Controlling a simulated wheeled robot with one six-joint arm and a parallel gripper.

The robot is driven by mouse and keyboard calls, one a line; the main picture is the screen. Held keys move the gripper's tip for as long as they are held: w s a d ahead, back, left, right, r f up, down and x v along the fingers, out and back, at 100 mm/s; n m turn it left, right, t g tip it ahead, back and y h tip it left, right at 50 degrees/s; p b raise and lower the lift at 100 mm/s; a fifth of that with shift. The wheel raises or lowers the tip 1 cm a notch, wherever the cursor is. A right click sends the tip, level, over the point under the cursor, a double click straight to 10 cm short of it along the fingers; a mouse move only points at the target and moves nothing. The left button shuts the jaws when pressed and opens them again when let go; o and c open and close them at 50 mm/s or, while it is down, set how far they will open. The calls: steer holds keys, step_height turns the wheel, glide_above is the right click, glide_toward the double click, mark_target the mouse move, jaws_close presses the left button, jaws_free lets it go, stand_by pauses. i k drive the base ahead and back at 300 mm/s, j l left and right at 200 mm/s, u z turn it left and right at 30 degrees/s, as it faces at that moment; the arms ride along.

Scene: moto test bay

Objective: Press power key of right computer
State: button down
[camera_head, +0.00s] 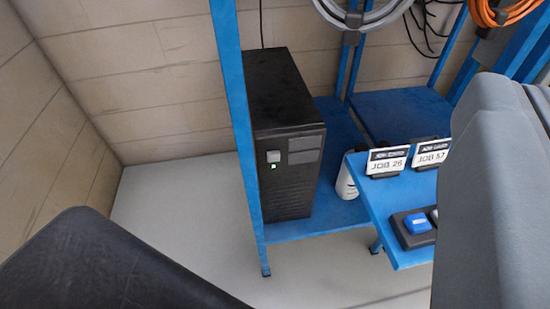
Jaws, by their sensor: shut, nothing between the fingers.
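A grey panel lies to the right of the key, and dark vent ribs fill the lower front. Only this one computer is in view, so I cannot tell from this picture alone whether it is the right one. My gripper's fingertips do not show, and nothing touches the tower.
A blue post (236,110) runs close along the tower's left side. A blue bench (410,258) at right bears job signs (387,161) and a blue item (417,223). A white container (346,182) stands beside it. Large dark and grey shapes block the lower left and right. Floor before the tower is clear.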

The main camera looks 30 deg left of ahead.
mark_target(273, 156)
steer(key=u, duration=1.75)
steer(key=k+l, duration=0.75)
